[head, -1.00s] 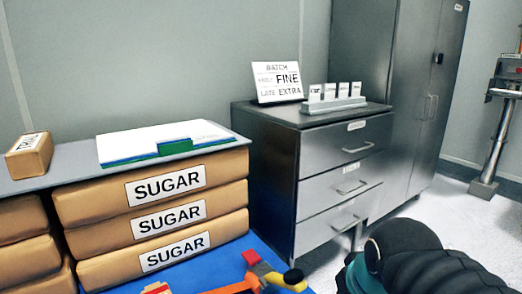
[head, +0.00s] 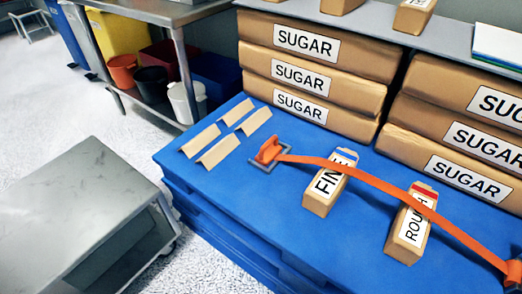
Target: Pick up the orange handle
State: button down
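An orange strap (head: 385,187) runs across the blue pallet top (head: 290,225), passing over two labelled packs. At its left end a chunky orange piece (head: 268,150), which looks like a handle or buckle, sits on a small grey square base. Another orange piece (head: 514,270) shows at the strap's right end, cut off by the frame edge. I cannot tell which of these the orange handle is. My gripper is not in view.
The packs marked FINE (head: 329,187) and ROUGH (head: 410,228) lie under the strap. Stacked SUGAR sacks (head: 315,75) stand behind. Several tan angled pieces (head: 218,150) lie left. A metal table (head: 80,220) stands front left; buckets (head: 150,85) sit under a bench.

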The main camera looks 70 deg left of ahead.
aim_at(271, 148)
jog(key=z, duration=0.05)
jog(key=k, duration=1.3)
jog(key=u, duration=2.2)
jog(key=i, duration=0.5)
jog(key=z, duration=0.05)
